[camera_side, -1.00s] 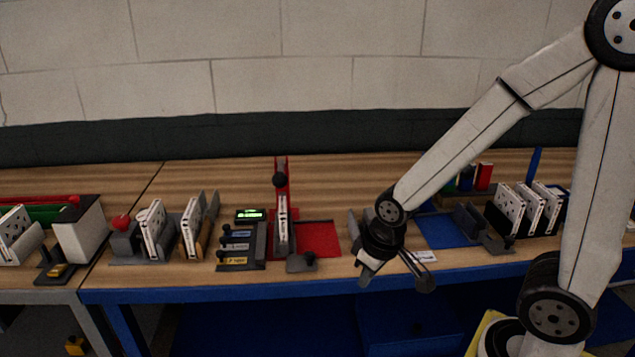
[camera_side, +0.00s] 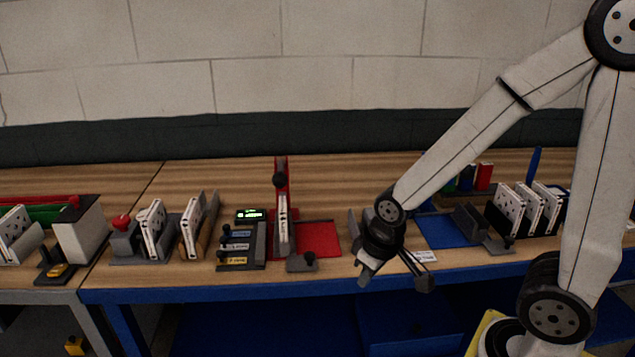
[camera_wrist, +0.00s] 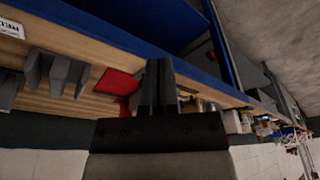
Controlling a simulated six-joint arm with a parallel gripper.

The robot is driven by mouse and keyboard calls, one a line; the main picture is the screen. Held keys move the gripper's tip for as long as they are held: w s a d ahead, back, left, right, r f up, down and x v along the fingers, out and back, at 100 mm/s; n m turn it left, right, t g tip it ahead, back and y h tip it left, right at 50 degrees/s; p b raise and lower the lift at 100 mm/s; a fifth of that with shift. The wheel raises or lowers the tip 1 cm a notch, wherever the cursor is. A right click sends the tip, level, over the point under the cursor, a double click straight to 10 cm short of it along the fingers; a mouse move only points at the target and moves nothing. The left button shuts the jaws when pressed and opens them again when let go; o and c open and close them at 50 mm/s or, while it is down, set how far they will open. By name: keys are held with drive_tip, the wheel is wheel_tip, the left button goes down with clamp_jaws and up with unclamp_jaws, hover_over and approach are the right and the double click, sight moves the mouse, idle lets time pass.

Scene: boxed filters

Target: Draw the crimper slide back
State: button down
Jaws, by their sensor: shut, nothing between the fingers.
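A red upright press (camera_side: 282,205) with a black ball knob stands mid-bench beside a red pad (camera_side: 319,239). At its foot is a grey block with a black knob (camera_side: 301,262). I cannot tell for sure which part is the crimper slide. My gripper (camera_side: 366,277) is low over the bench's front edge, right of the press and apart from it. In the wrist view my gripper's dark fingers (camera_wrist: 160,70) are together with nothing between them. The red pad (camera_wrist: 117,82) also shows there, left of the fingers.
Left of the press are a control box (camera_side: 241,247) with a lit display and white boxed filters (camera_side: 153,229) in holders. To the right are a blue pad (camera_side: 446,231), a grey block (camera_side: 485,228) and more racked filters (camera_side: 510,208). Bare bench lies behind the press.

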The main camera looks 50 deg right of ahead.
drive_tip(key=shift+c, duration=2.4)
unclamp_jaws()
drive_tip(key=shift+w, duration=0.2)
drive_tip(key=shift+o, duration=0.7)
drive_tip(key=shift+w+d+r+m, duration=0.1)
drive_tip(key=shift+w+m, duration=0.25)
drive_tip(key=shift+m, duration=0.05)
drive_tip(key=m+g, duration=0.2)
drive_tip(key=m, duration=1.4)
hover_over(309, 254)
drive_tip(key=s, duration=0.1)
drive_tip(key=shift+a+f, duration=0.2)
drive_tip(key=shift+w+d+f+m+g, duration=0.1)
drive_tip(key=shift+w+d+m+g, duration=0.2)
drive_tip(key=shift+w+m, duration=0.25)
drive_tip(key=shift+f, duration=3.9)
